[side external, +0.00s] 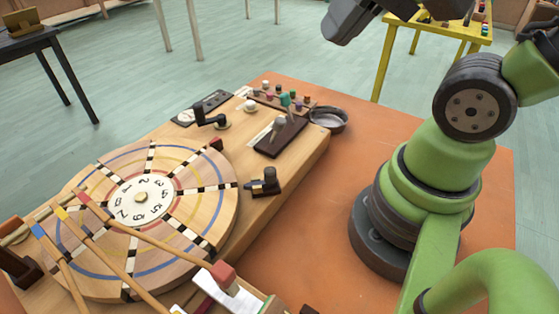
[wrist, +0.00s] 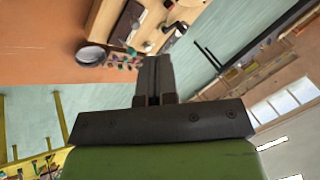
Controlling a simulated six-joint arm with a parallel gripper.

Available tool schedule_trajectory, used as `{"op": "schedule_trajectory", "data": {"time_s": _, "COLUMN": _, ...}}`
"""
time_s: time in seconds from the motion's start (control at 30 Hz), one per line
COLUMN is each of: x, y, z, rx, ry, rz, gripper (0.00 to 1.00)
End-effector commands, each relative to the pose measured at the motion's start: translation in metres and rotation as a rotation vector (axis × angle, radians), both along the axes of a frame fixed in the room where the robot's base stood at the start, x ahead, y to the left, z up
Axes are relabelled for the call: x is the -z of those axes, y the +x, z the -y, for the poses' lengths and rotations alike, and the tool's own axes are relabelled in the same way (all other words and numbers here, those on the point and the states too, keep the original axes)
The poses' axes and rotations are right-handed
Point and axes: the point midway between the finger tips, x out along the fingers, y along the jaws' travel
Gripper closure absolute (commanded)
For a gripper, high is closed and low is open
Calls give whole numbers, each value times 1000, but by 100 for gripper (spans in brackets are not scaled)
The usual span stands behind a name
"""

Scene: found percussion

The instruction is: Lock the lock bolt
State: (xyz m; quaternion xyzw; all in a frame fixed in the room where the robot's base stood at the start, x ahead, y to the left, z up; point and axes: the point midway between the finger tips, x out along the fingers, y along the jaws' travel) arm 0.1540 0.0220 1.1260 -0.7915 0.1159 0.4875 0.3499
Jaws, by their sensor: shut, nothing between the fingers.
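I cannot tell for sure which part is the lock bolt. A small dark fitting with a blue-tipped pin (side external: 265,183) sits on the wooden board right of the round wooden disc. A dark block with a light lever (side external: 280,132) lies further back on the board. A black crank-like handle (side external: 207,116) stands left of it. My gripper (wrist: 153,62) is shut and empty in the wrist view, apart from everything on the board. Its fingertips are out of frame in the side view.
The numbered disc (side external: 205,205) carries wooden mallets (side external: 150,240) across it. A round metal dish (side external: 329,119) and a row of coloured pegs (side external: 285,99) are at the board's far end. The orange tabletop (side external: 300,230) between board and my base is clear. A yellow table (side external: 455,32) stands behind.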

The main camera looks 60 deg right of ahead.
Motion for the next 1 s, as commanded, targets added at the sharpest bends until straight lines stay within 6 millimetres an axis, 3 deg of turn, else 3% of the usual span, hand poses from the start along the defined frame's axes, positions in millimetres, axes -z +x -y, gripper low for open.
{"op": "schedule_trajectory", "data": {"time_s": 0.2, "x": 29, "y": 20, "z": 18, "rx": 644, "ry": 319, "rz": -335, "gripper": 100}}
{"op": "schedule_trajectory", "data": {"time_s": 0.5, "x": 76, "y": 37, "z": 46, "rx": 1659, "ry": 657, "rz": -775, "gripper": 100}}
{"op": "schedule_trajectory", "data": {"time_s": 0.7, "x": 109, "y": 40, "z": 64, "rx": 2333, "ry": 759, "rz": -1040, "gripper": 100}}
{"op": "schedule_trajectory", "data": {"time_s": 0.9, "x": 132, "y": 39, "z": 73, "rx": 2797, "ry": 751, "rz": -1211, "gripper": 100}}
{"op": "schedule_trajectory", "data": {"time_s": 0.93, "x": 134, "y": 39, "z": 74, "rx": -2766, "ry": -728, "rz": 1194, "gripper": 100}}
{"op": "schedule_trajectory", "data": {"time_s": 1.0, "x": 138, "y": 38, "z": 76, "rx": -2707, "ry": -684, "rz": 1164, "gripper": 100}}
